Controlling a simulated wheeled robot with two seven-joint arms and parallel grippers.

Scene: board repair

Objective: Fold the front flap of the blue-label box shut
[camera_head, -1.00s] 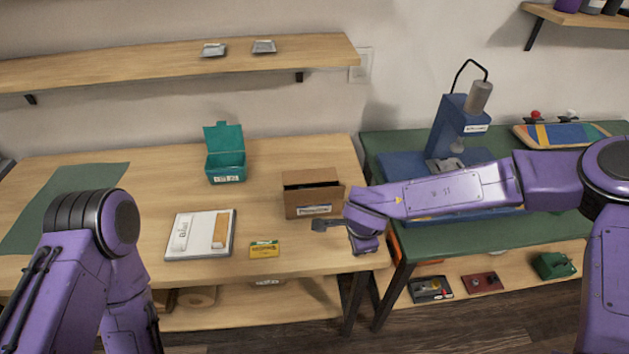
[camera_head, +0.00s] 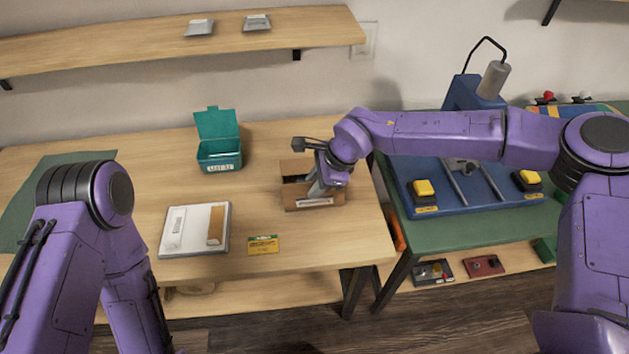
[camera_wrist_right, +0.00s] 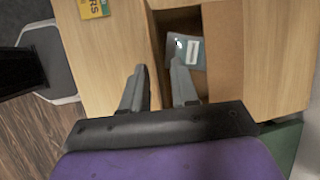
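The brown cardboard box (camera_head: 292,205) stands on the wooden table with a pale label (camera_head: 314,202) on its front; the label's blue is not clear. Its top is at least partly open. My right gripper (camera_head: 308,168) is over the box, fingers apart and empty. A grey-blue labelled packet (camera_wrist_right: 190,50) lies inside. A back flap (camera_wrist_right: 222,45) stands beyond. I cannot tell whether a finger touches the box. My left gripper is out of view.
A teal open bin (camera_head: 219,158) stands left of the box. A white tray (camera_head: 203,212) and yellow card (camera_head: 263,245) lie front left. A blue fixture with yellow buttons (camera_head: 470,185) is on the green table to the right. A shelf (camera_head: 130,56) hangs above.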

